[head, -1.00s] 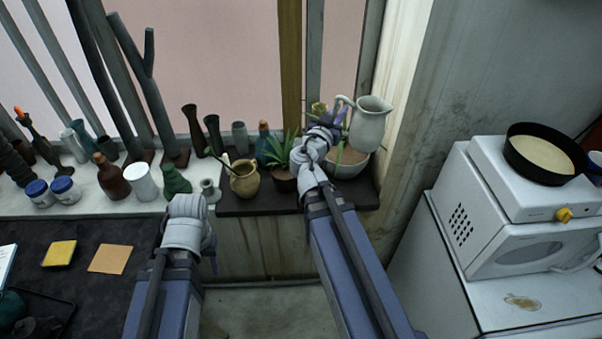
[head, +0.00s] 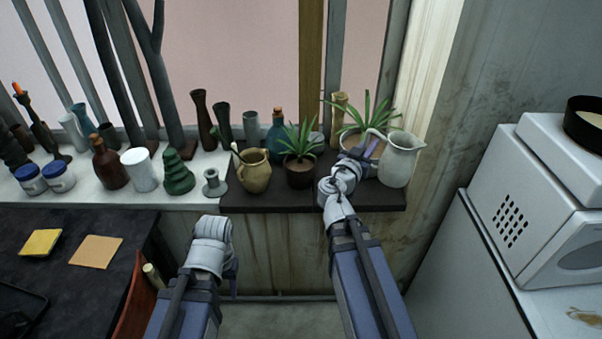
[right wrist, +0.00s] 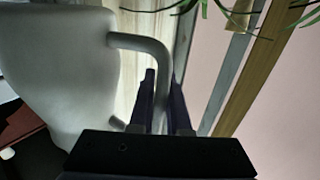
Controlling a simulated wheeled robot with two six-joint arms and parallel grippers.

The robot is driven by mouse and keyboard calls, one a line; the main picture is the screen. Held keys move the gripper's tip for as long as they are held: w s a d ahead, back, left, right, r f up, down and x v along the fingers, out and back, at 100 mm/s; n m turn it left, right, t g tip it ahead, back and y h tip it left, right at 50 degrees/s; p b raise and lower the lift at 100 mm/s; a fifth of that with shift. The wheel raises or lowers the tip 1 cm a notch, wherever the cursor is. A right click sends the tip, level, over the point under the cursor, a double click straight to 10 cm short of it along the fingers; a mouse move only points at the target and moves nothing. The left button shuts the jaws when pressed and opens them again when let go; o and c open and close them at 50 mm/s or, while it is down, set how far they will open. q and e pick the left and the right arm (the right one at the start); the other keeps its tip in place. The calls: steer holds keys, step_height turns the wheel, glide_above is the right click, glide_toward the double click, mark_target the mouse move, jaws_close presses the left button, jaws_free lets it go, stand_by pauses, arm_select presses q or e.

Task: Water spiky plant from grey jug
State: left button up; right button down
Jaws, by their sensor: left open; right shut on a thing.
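The grey jug (head: 401,162) is upright at the right end of the dark sill shelf, held by its handle. My right gripper (head: 366,150) is shut on that handle; the right wrist view shows the handle (right wrist: 150,52) between the fingers (right wrist: 163,95). I cannot tell whether the jug's base touches the shelf. One spiky plant (head: 301,138) stands in a dark round pot left of my right gripper.
A wall (head: 440,130) rises close right of the jug. A white microwave (head: 560,190) stands further right.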

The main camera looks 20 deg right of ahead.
step_height(320, 180, down, 19)
steer(key=b, duration=1.7)
steer(key=w+a+r+n+t+y+p, duration=0.1)
steer(key=w+a+r+y+p, duration=0.1)
steer(key=w+a+r+p, duration=0.9)
steer(key=w+a+r+n+t+y+p, duration=0.1)
steer(key=w+a+r+n+t+p, duration=0.1)
steer(key=w+a+r+p, duration=0.9)
steer(key=w+a+r, duration=0.1)
steer(key=w+a, duration=0.5)
steer(key=a, duration=0.3)
steer(key=shift+w+y+p, duration=0.3)
steer(key=shift+w+y, duration=0.1)
steer(key=shift+s, duration=0.1)
